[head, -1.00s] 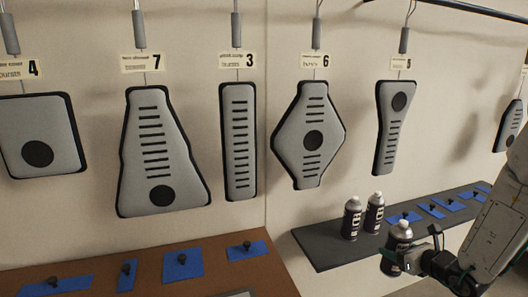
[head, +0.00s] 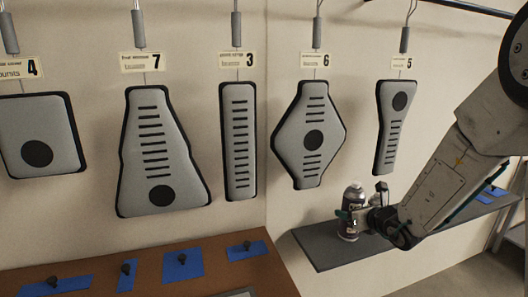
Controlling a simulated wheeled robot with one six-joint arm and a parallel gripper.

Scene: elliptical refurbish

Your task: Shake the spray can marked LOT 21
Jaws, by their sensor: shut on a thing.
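My gripper (head: 354,214) is shut on a spray can (head: 354,195) with a silver top and a dark body. It holds the can roughly upright in front of the grey shelf (head: 315,247). The gripper fingers cross the can's middle and cover part of its label. I cannot read a lot number on it. Other cans on the shelf are hidden behind the held can, my gripper and my arm, or cannot be told apart from it.
Grey pads hang on the wall on numbered tags, such as pad 6 (head: 290,138) and pad 5 (head: 385,150). A brown table (head: 215,278) with blue patches (head: 183,266) and black knobs is at the lower left. The shelf's left end is clear.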

